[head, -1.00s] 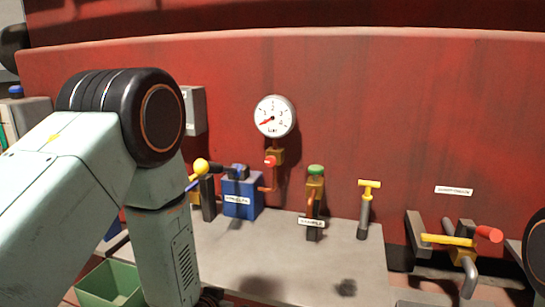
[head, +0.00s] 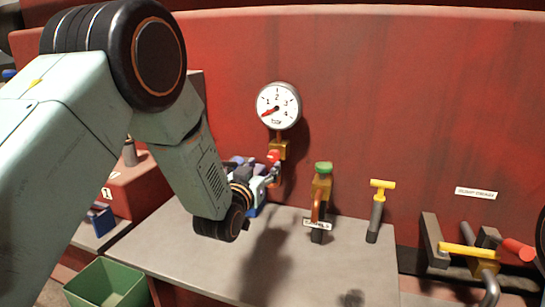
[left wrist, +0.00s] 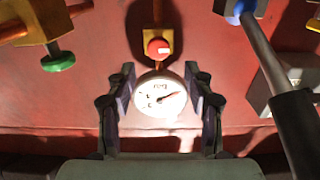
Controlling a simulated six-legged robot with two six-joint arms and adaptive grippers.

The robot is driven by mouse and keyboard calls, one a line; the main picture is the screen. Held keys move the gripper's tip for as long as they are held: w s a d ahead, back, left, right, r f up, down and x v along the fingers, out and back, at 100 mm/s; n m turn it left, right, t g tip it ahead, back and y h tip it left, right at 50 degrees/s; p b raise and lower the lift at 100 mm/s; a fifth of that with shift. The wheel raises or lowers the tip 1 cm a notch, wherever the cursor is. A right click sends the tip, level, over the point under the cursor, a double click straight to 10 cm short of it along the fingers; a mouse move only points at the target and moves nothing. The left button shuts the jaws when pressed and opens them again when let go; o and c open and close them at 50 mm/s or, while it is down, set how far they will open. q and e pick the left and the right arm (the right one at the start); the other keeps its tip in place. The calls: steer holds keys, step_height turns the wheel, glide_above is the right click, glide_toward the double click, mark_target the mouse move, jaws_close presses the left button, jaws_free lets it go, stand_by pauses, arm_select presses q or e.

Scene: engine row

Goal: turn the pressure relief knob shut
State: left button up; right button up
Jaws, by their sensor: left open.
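A red knob (head: 273,156) sits on a brass fitting (head: 278,147) on a pipe, just below the white round pressure gauge (head: 277,105). The gauge needle points to the low end, at lower left. My left gripper (head: 272,173) is at the knob's level or slightly below, partly overlapping the pipe. In the left wrist view, which looks upside down, the open fingers (left wrist: 159,70) stand either side of the gauge (left wrist: 160,97). The red knob (left wrist: 158,48) lies just beyond the fingertips, roughly centred between them, apparently untouched. My right gripper is not in view.
Right of the gauge stand a green-topped valve (head: 323,168) and a yellow T-handle (head: 383,184). Farther right are a yellow lever (head: 465,250) and a red handle (head: 518,249). A green bin (head: 108,283) is at lower left. The grey bench top (head: 190,262) is mostly clear.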

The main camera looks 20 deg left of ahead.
mark_target(273, 156)
arm_select(q)
steer(key=w, duration=0.5)
steer(key=shift+w+d+f, duration=0.1)
steer(key=shift+w+f, duration=0.05)
steer(key=shift+w, duration=0.4)
steer(key=shift+w+d+r, duration=0.2)
steer(key=shift+r, duration=0.05)
steer(key=shift+w+a+f, duration=0.1)
steer(key=shift+w, duration=0.1)
steer(key=shift+f, duration=0.1)
steer(key=shift+c, duration=1)
steer(key=shift+s, duration=0.15)
steer(key=c, duration=0.3)
jaws_close()
